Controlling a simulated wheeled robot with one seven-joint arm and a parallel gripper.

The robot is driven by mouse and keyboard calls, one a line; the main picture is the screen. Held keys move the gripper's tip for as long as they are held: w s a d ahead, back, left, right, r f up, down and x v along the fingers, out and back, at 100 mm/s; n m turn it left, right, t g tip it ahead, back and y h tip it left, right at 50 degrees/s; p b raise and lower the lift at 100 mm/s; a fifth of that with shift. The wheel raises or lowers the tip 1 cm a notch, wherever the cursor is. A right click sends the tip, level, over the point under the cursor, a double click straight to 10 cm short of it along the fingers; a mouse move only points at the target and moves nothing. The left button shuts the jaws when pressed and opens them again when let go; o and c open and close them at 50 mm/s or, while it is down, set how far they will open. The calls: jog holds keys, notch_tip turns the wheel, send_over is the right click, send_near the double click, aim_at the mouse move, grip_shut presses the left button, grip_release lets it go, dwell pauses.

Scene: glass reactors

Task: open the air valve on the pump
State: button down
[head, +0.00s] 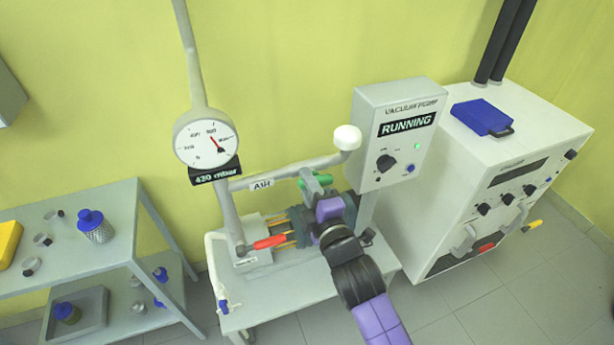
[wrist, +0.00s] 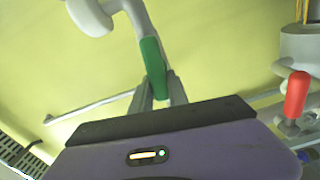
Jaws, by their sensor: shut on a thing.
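The pump (head: 285,236) stands on a low grey table, with a pipe labelled AIR (head: 262,184) running above it. A green valve handle (head: 320,181) sits on this pipe, partly hidden by my gripper. In the wrist view the green handle (wrist: 151,58) points down from the grey pipe, between my fingers. My gripper (head: 312,186) is shut on the handle; its fingers also show in the wrist view (wrist: 160,92). A red handle (head: 270,242) lies lower left on the pump's front pipe, apart from my gripper; it also shows in the wrist view (wrist: 297,95).
A control box (head: 400,130) behind the pump shows RUNNING with a green light. A large white cabinet (head: 455,235) stands right, a shelf table (head: 125,205) with bottles left. Grey floor shows in front.

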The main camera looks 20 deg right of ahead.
jog(key=shift+d+f+n, duration=0.15)
jog(key=shift+f+n, duration=0.1)
jog(key=shift+n, duration=0.15)
jog(key=c, duration=1.3)
grip_release()
jog(key=shift+r, duration=0.1)
jog(key=shift+s+b, duration=0.7)
jog(key=shift+s, duration=3.25)
